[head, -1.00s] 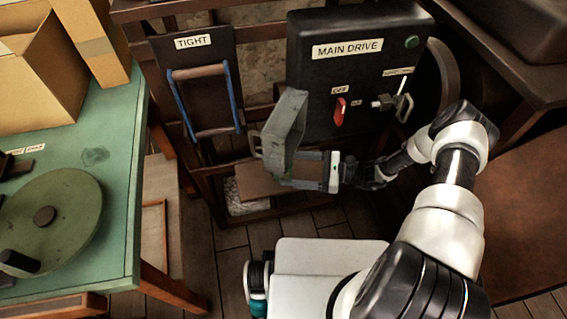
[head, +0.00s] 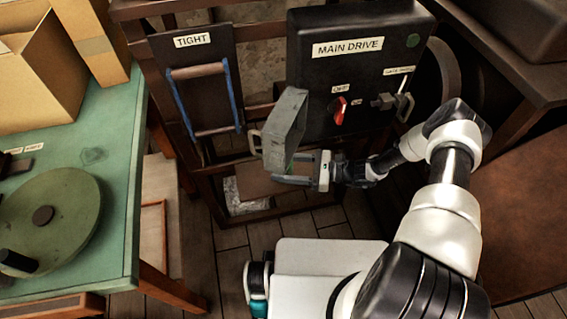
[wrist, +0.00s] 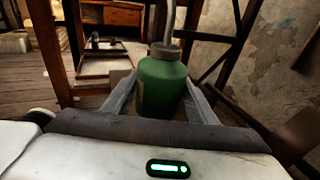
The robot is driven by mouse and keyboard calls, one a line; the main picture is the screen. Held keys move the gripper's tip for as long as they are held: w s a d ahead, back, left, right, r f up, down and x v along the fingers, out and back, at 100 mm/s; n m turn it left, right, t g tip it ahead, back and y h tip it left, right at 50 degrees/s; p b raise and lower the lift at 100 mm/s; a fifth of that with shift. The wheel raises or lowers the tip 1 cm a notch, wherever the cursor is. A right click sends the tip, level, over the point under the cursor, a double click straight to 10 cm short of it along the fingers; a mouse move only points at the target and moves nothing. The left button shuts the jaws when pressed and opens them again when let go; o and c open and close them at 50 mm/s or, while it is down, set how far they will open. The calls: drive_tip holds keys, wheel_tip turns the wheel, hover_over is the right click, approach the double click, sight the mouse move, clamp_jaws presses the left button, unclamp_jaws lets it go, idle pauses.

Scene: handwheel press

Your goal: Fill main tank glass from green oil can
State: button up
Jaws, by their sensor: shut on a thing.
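The green oil can (wrist: 162,88) stands between my gripper's (wrist: 160,100) two grey fingers in the wrist view, and the fingers are shut on it. Its neck and thin metal spout rise out of the top of that view. In the head view my gripper (head: 297,176) is low in front of the black main drive box, beside a grey angular housing (head: 286,125) with a small handle on its left. I cannot make out the main tank glass in either view.
The black box labelled MAIN DRIVE (head: 350,75) has a red switch (head: 339,110) and a metal valve. A panel labelled TIGHT (head: 195,85) with a blue-sided handle stands left of it. A green table (head: 120,210) with a round wheel is at left.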

sight(288, 158)
drive_tip(key=shift+r+p, duration=1.6)
drive_tip(key=shift+r, duration=0.95)
